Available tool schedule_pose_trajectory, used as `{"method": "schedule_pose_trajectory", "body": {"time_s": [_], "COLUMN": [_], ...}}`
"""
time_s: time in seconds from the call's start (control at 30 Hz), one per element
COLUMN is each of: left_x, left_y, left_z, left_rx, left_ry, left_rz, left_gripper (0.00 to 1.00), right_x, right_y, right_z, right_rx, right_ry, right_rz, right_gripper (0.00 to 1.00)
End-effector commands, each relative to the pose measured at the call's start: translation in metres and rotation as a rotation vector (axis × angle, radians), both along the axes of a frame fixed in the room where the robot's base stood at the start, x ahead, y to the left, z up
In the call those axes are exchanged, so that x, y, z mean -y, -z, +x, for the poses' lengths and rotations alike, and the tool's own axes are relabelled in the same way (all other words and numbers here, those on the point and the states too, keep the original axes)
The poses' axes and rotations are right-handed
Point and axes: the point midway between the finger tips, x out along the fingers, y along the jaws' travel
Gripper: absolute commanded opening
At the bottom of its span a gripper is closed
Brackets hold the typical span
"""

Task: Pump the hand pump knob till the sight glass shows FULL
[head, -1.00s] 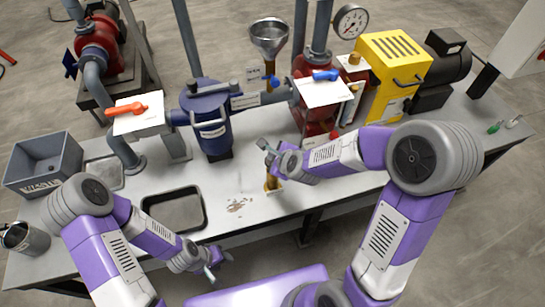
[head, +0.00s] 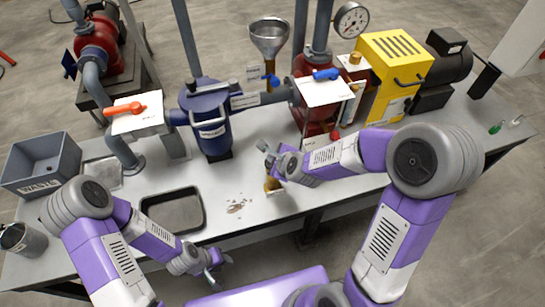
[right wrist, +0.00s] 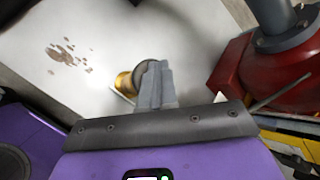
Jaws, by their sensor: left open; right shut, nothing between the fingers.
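The brass hand pump (head: 272,185) stands on the bench near its front edge, partly hidden by my right gripper. In the right wrist view its round dark-topped knob (right wrist: 126,82) shows beside and partly behind the fingers. My right gripper (head: 266,152) is shut and empty, with its fingers over the knob; I cannot tell whether they touch it. The shut fingers also show in the right wrist view (right wrist: 157,72). My left gripper (head: 214,271) is open and empty in front of the bench. I cannot make out a sight glass reading.
A blue strainer vessel (head: 212,125), a steel funnel (head: 270,38) and a red vessel (head: 318,110) stand behind the pump. A dark tray (head: 172,211) and a grey waste bin (head: 42,165) lie left. Brown spots mark the bench between tray and pump.

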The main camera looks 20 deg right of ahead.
Motion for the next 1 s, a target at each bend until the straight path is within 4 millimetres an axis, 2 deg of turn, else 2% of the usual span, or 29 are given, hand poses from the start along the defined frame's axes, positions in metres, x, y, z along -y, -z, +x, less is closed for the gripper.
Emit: {"method": "schedule_pose_trajectory", "body": {"time_s": [1.0], "left_x": [0.0000], "left_y": [0.0092], "left_z": [0.0000], "left_rx": [0.000], "left_ry": [0.000], "left_rz": [0.000], "left_gripper": [0.43], "right_x": [0.0003], "right_y": [0.0100], "right_z": [-0.0010], "right_rx": [-0.005], "right_ry": [0.000], "right_rz": [0.000], "right_gripper": [0.00]}}
